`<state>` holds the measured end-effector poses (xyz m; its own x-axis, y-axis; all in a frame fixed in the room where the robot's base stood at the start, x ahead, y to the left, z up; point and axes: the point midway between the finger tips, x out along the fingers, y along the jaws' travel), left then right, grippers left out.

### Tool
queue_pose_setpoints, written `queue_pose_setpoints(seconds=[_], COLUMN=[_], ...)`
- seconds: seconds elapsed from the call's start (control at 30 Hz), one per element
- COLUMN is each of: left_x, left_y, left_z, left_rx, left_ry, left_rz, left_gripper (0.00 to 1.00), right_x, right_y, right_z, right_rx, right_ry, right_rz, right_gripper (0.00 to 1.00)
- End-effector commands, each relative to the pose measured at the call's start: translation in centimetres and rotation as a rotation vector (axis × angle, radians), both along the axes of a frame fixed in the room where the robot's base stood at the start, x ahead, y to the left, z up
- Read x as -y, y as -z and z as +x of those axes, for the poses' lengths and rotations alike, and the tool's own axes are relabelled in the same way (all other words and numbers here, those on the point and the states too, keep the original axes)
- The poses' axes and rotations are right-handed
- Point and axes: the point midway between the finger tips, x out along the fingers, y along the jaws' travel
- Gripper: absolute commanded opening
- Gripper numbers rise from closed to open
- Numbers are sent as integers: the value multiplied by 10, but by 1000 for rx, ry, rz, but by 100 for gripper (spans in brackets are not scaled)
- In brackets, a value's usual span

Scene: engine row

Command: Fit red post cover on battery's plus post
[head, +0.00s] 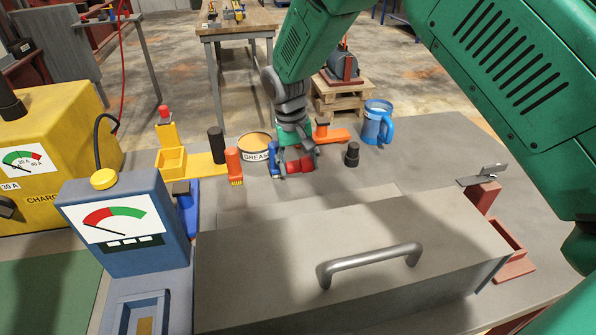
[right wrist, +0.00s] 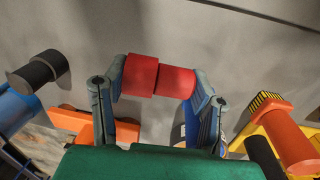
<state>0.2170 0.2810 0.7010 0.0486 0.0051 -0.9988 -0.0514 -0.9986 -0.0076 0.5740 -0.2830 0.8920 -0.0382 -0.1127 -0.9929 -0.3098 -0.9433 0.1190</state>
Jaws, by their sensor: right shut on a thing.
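My right gripper (head: 296,168) is above the grey bench behind the grey handled box, its fingers pointing down. It is shut on a red two-step cylindrical piece, the red post cover (head: 300,165). In the right wrist view the cover (right wrist: 150,77) lies crosswise between the two fingertips (right wrist: 158,82), with its wider part to the left. I cannot make out a battery or its plus post for certain in either view. My left gripper is not in view.
The grey box (head: 430,235) with a bar handle fills the front. A grease tin (head: 255,149), an orange brush (head: 234,166), a black cylinder (head: 352,155) and a blue mug (head: 378,124) stand around the gripper. A blue meter (head: 120,225) and yellow charger (head: 75,140) are left.

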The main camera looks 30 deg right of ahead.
Motion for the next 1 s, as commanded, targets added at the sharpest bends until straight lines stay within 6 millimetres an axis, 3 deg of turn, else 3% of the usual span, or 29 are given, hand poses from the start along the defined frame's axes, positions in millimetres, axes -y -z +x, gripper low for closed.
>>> queue_pose_setpoints(seconds=[0.4,0.6,0.8,1.0], left_x=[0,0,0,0], left_y=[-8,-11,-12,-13], left_z=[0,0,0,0], left_rx=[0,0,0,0], left_ry=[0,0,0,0], left_rz=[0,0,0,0], left_gripper=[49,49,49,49], right_x=[0,0,0,0], right_y=[-91,-126,-146,-153], right_z=[1,1,1,1], right_rx=[4,3,1,0], right_ry=[0,0,-1,0], right_rz=[0,-1,0,0], right_gripper=[18,18,18,18])
